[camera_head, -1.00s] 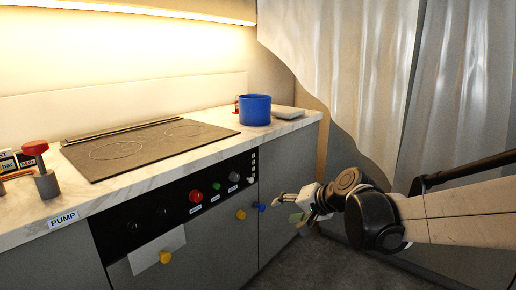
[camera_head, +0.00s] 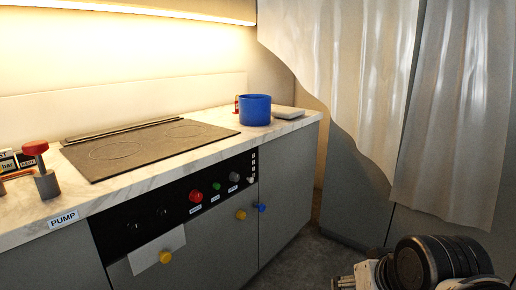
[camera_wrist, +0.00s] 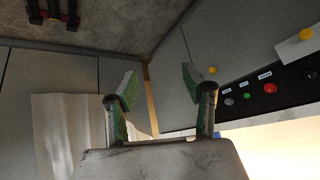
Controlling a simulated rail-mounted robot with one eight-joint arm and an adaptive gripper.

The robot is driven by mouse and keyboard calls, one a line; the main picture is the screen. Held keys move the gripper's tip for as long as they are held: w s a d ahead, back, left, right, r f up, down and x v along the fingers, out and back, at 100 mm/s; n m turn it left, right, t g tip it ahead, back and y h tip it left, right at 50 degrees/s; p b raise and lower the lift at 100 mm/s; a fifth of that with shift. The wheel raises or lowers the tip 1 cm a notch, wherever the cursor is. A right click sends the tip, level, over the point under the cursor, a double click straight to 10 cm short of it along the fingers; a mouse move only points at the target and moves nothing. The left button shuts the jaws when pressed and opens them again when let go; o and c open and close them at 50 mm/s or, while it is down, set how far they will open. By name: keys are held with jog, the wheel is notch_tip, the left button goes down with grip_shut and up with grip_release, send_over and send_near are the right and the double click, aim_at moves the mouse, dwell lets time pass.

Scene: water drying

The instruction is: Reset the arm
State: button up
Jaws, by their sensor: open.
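My gripper shows in the wrist view (camera_wrist: 158,95) with its two green-padded fingers spread apart and nothing between them. Grey cabinet fronts and a narrow tan strip lie beyond the fingers. In the head view my arm's dark wrist joint is at the bottom right corner, in front of the grey cabinets. The fingertips are cut off or hidden there. The gripper touches nothing that I can see.
The counter (camera_head: 215,144) holds a blue pot (camera_head: 255,110), a black cooktop (camera_head: 150,146) and a red-topped pump valve (camera_head: 41,170). The control panel (camera_head: 180,200) has several knobs. White curtains (camera_head: 450,120) hang at the right. The floor (camera_head: 300,262) before the cabinets looks clear.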

notch_tip(320, 180, up, 32)
jog(key=s+d+p, duration=0.1)
jog(key=s+p, duration=0.1)
jog(key=p, duration=3)
jog(key=shift+s+d+h+p, duration=0.2)
jog(key=shift+s+h+p, duration=0.1)
jog(key=shift+h+p, duration=0.1)
